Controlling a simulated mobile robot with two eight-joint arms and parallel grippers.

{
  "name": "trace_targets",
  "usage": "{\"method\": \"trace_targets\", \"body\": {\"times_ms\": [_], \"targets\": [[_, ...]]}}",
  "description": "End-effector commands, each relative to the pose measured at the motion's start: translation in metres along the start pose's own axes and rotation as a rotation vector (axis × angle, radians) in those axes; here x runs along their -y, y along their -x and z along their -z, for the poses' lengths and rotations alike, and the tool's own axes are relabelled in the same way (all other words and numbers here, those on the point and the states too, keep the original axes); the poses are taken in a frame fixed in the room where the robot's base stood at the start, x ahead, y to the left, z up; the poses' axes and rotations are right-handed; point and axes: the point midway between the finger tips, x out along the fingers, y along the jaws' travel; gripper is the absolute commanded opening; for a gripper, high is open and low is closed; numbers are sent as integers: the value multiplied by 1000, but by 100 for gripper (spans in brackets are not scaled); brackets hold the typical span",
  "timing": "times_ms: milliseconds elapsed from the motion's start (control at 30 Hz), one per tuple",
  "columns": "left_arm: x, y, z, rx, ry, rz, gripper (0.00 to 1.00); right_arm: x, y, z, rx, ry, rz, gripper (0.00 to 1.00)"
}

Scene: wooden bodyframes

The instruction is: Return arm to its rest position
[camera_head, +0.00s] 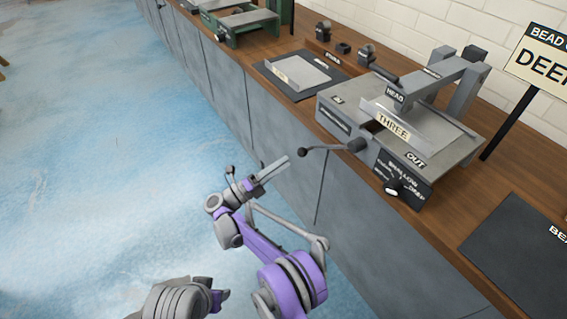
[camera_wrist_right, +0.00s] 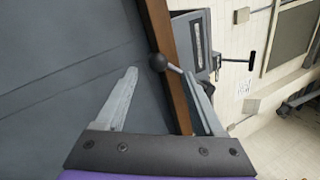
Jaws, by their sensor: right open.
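My right arm, purple and grey, reaches up from the bottom of the head view. Its gripper (camera_head: 284,163) is in front of the grey cabinet side, below and left of the bead machine's crank lever (camera_head: 325,149). In the right wrist view the gripper (camera_wrist_right: 160,72) is open, with two grey fingers spread and nothing held. The lever's dark ball knob (camera_wrist_right: 158,62) appears between the fingertips there; the head view shows a gap between them. A grey and purple part of mine shows at the bottom of the head view; no left gripper fingers are visible.
The bead machine (camera_head: 460,150) stands on the wooden counter (camera_head: 470,205), holding a plate marked THREE (camera_head: 393,126). A dark mat (camera_head: 520,250) lies at right, another mat with a plate (camera_head: 300,72) behind. A sign (camera_head: 545,60) stands at right. The blue floor (camera_head: 100,150) at left is clear.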

Motion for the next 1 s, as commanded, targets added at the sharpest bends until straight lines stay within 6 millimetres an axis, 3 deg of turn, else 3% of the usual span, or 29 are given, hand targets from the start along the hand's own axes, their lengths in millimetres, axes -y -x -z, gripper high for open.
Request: {"method": "trace_targets", "body": {"times_ms": [267,367,467,600,733,867,1000], "targets": [[0,0,0,0,0,0,50,0,-1,0,1,0,0,70],[0,0,0,0,0,0,50,5,-9,-6,25,8,-1,70],[0,0,0,0,0,0,50,21,-33,-23,105,38,-2,70],[0,0,0,0,0,0,50,57,-82,-58,311,129,-4,70],[0,0,0,0,0,0,50,92,-117,-81,540,263,-6,70],[0,0,0,0,0,0,50,120,-134,-84,761,425,-15,70],[0,0,0,0,0,0,50,138,-135,-62,989,625,-40,70]]}}
